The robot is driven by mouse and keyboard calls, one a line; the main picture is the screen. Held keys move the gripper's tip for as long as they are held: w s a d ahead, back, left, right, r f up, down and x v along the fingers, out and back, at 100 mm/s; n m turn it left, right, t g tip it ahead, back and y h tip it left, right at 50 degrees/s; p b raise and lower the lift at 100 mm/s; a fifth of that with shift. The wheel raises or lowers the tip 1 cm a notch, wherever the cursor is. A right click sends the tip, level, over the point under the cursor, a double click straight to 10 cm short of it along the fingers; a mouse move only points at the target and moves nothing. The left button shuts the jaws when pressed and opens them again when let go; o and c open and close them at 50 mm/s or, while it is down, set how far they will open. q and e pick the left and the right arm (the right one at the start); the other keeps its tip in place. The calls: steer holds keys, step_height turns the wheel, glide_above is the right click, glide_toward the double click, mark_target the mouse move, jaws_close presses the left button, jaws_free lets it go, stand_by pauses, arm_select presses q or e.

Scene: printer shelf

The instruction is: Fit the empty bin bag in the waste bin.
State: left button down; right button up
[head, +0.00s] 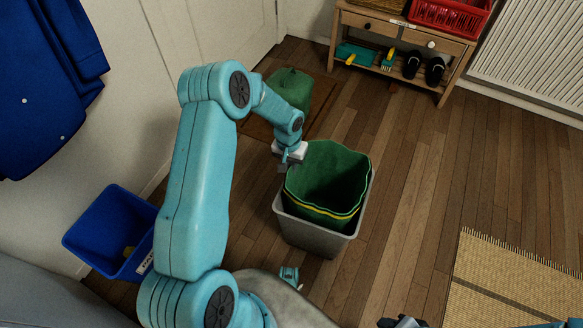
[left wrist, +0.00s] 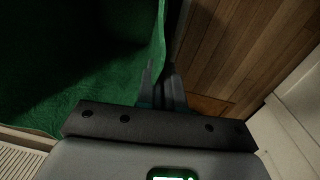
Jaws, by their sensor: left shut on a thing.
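The green bin bag (head: 325,162) stands open inside the grey waste bin (head: 318,235). Its upper edge rises above the bin's rim, and a yellow band (head: 318,212) runs around it at the near side. My left gripper (head: 287,163) is at the bag's left far edge, shut on it. In the left wrist view the fingers (left wrist: 160,82) pinch the green bag wall (left wrist: 70,85), with the dark inside of the bag to the left. The bag's bottom is hidden in shadow. Part of what looks like my right gripper (head: 402,322) shows at the bottom edge; its fingers are cut off.
A filled green bag (head: 290,88) sits on a brown mat (head: 322,105) behind my left arm. A blue bin (head: 110,228) stands at the left. A wooden shelf (head: 455,55) is at the back, and a woven rug (head: 510,280) lies at the right. Floor right of the bin is clear.

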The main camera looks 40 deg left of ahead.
arm_select(q)
steer(key=shift+f, duration=0.5)
steer(key=shift+r, duration=0.2)
steer(key=shift+f+b, duration=0.6)
steer(key=shift+f, duration=0.1)
steer(key=c, duration=1.3)
jaws_free()
steer(key=shift+r, duration=0.15)
